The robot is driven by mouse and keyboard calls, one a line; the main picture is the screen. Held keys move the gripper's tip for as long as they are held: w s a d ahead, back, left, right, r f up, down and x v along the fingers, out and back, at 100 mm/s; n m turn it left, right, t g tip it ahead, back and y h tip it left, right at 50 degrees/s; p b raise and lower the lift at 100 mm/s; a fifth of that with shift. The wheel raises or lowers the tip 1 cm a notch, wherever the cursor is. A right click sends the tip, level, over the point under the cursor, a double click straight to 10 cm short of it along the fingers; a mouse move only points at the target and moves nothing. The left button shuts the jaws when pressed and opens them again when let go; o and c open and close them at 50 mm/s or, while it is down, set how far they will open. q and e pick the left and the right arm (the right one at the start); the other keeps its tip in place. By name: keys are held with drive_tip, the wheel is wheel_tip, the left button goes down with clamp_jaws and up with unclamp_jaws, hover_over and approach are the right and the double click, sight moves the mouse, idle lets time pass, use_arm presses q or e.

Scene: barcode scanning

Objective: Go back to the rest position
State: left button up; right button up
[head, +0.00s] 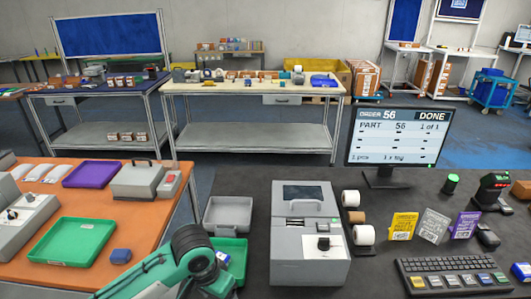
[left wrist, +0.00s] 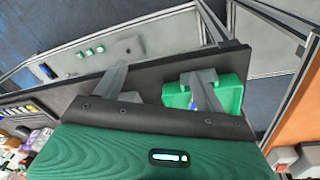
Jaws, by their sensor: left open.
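My left arm (head: 165,276) reaches in from the lower left of the head view, over the gap between the orange table and the dark desk. In the left wrist view my left gripper (left wrist: 162,82) has its two grey fingers spread apart, with nothing between them. A green tray (left wrist: 235,92) lies beyond the right finger there. In the head view this green tray (head: 237,248) is partly covered by my arm and holds a small blue and white item (head: 223,258). My right gripper is in neither view.
A grey tray (head: 228,213), a grey machine (head: 309,235), a monitor (head: 397,138) and a keyboard (head: 455,273) stand on the dark desk.

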use_arm(q)
drive_tip(key=s+f+n+t+h, duration=0.1)
drive_tip(key=s+f+t+h, duration=0.1)
drive_tip(key=s+f, duration=0.4)
drive_tip(key=s+a+f+n+t+y, duration=0.1)
drive_tip(key=s+a+f+n+y, duration=0.2)
drive_tip(key=s+a, duration=0.95)
wheel_tip(320, 180, down, 30)
drive_tip(key=f+g, duration=0.1)
drive_tip(key=s+a+f+g, duration=0.1)
drive_tip(key=s+a+f, duration=0.1)
drive_tip(key=s+f, duration=1.8)
drive_tip(key=shift+s+a+m+g+y, duration=0.2)
drive_tip(key=shift+a+m+g+y, duration=0.1)
drive_tip(key=shift+a, duration=0.1)
